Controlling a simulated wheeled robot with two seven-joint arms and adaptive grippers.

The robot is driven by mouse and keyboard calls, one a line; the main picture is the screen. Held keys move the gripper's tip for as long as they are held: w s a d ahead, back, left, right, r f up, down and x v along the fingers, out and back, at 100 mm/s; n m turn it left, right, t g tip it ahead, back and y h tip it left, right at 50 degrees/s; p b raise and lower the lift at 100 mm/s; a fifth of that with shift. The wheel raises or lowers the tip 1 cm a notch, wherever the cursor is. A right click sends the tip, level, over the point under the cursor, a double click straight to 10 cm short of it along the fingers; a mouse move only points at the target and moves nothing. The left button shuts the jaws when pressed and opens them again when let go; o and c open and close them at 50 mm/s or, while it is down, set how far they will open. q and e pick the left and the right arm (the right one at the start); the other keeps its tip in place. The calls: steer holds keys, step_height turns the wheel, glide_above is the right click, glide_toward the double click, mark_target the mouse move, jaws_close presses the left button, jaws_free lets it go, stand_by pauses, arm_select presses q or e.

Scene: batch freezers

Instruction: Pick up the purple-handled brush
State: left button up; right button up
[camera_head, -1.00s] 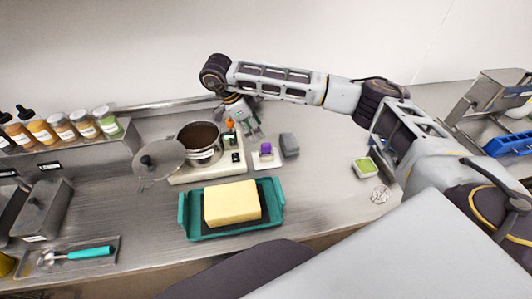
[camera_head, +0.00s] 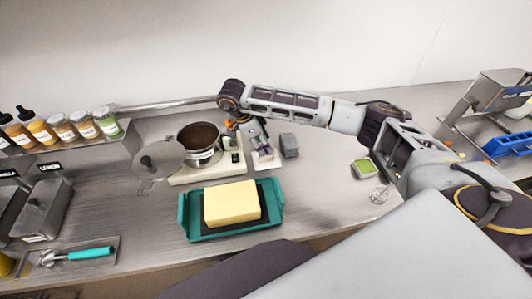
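The purple item, too small to make out as a brush, showed earlier on a small pale tray (camera_head: 264,163) beside the scale. Now my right gripper (camera_head: 260,146) is down over that spot and largely hides it. The gripper's fingers point down at the tray. I cannot tell whether they are open, or whether they touch the purple item. My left gripper is not in view.
Close left of the gripper, a dark-filled pot (camera_head: 199,141) stands on a pale scale (camera_head: 192,173). A grey block (camera_head: 289,145) stands just right. In front is a teal tray (camera_head: 187,214) with a yellow block (camera_head: 232,204).

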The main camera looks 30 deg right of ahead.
steer(key=shift+d+f, duration=0.1)
steer(key=shift+f, duration=0.15)
steer(key=shift+s+p+x, duration=0.2)
steer(key=shift+p+x, duration=0.5)
steer(key=shift+x, duration=1.8)
steer(key=shift+d+r, duration=0.1)
steer(key=c, duration=1.1)
steer(key=shift+r, duration=0.15)
step_height(320, 180, up, 8)
steer(key=shift+b, duration=0.65)
steer(key=shift+r, duration=0.85)
